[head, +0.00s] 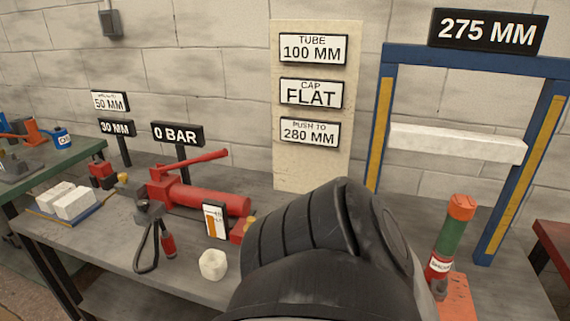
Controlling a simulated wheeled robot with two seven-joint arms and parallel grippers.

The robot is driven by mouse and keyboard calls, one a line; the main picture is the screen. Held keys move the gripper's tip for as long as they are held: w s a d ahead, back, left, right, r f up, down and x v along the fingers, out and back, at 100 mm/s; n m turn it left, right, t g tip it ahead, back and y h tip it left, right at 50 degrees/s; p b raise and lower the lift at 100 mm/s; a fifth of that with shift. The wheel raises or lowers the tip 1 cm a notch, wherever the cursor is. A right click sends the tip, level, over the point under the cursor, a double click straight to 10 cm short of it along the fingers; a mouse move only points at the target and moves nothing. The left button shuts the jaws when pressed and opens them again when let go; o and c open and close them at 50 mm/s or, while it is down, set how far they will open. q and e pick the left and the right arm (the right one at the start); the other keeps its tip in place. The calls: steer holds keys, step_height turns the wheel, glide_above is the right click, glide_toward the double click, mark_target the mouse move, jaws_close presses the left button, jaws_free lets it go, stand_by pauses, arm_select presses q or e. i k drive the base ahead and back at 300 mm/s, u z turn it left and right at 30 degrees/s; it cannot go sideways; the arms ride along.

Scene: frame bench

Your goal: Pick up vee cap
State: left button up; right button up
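A small cream-white block with a hollow or notch in its top (213,264) sits on the grey bench top, left of the dark arm part. It may be the vee cap, but its shape is too small to be sure. No other piece is clearly a vee cap. A large black arm link of mine fills the lower middle of the head view and hides part of the bench. Neither gripper's fingertips show, so I cannot see whether they hold anything.
A red hand pump (205,197) lies on the bench with a hose (147,245) before it. A green tube with an orange top (449,240) stands at right, near the blue frame (378,125). White blocks (67,200) sit at left. The sign board (316,165) reads "CAP FLAT".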

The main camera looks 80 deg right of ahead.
mark_target(461, 207)
steer(key=i, duration=1.7)
steer(key=z, duration=4.75)
steer(key=i, duration=1)
